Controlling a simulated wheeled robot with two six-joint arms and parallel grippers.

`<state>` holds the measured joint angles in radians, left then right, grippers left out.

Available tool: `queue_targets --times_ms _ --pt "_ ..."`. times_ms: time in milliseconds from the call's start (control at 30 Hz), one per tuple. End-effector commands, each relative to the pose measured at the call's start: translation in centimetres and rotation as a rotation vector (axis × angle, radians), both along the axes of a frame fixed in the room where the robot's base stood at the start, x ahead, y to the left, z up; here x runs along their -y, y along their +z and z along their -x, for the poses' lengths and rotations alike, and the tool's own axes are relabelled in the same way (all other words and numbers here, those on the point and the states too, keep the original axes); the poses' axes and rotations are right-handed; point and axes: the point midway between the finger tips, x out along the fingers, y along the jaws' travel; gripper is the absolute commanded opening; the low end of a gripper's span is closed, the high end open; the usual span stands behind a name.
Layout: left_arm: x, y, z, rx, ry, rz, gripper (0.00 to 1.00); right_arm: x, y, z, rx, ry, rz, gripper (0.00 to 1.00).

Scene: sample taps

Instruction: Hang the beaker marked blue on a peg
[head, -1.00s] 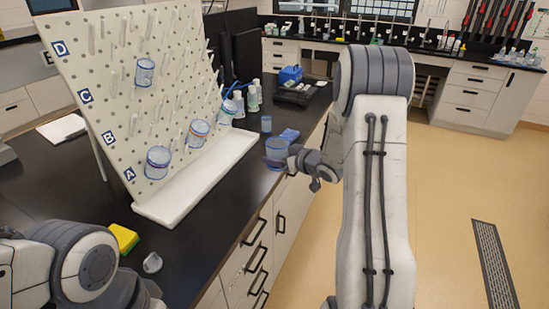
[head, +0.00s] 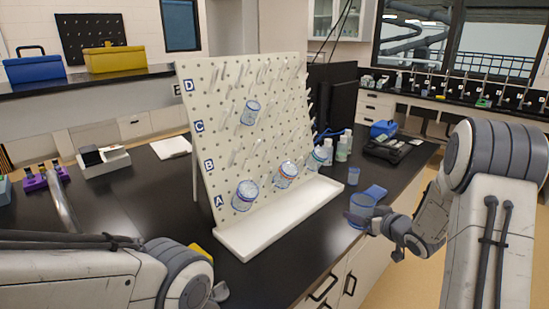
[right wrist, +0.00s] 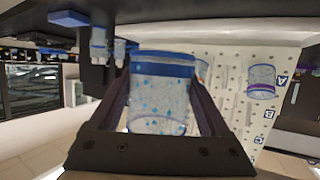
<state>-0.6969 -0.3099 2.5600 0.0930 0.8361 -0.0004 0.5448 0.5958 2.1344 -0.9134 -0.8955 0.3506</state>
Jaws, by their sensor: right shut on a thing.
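My right gripper (head: 376,222) is shut on a clear beaker (head: 362,207) with a blue band, held near the bench's front edge. In the right wrist view, the beaker (right wrist: 160,92) sits between both fingers, with its blue band towards the top of the picture and blue drops on its wall. The white pegboard (head: 225,125), with rows marked A to D, stands to the left, apart from the held beaker. Several of its pegs are bare. My left arm comes in at lower left; its gripper is out of view.
Other beakers hang on the board: one high (head: 250,113), one low with a purple band (head: 245,196), one with a reddish band (head: 285,175) and one at the right (head: 317,158). A white tray (head: 285,222) runs below.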

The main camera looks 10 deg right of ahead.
Motion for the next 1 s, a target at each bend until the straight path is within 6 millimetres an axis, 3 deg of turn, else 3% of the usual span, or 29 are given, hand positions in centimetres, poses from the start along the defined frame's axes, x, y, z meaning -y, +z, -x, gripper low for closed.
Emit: queue_targets --times_ms 233,500,733,1000 --pt "0.0 0.0 0.0 0.0 0.0 0.0 0.0 -6.7 -0.5 -0.2 -0.004 -0.028 -0.001 0.27" --pt "0.0 0.0 0.0 0.0 0.0 0.0 0.0 -13.0 -2.0 2.3 -0.006 -0.115 0.002 0.27" --pt "0.0 0.0 0.0 0.0 0.0 0.0 0.0 -14.8 -2.9 4.6 -0.003 -0.175 0.002 0.27" --pt "0.0 0.0 0.0 0.0 0.0 0.0 0.0 -14.9 -2.9 5.0 -0.001 -0.188 0.002 0.27"
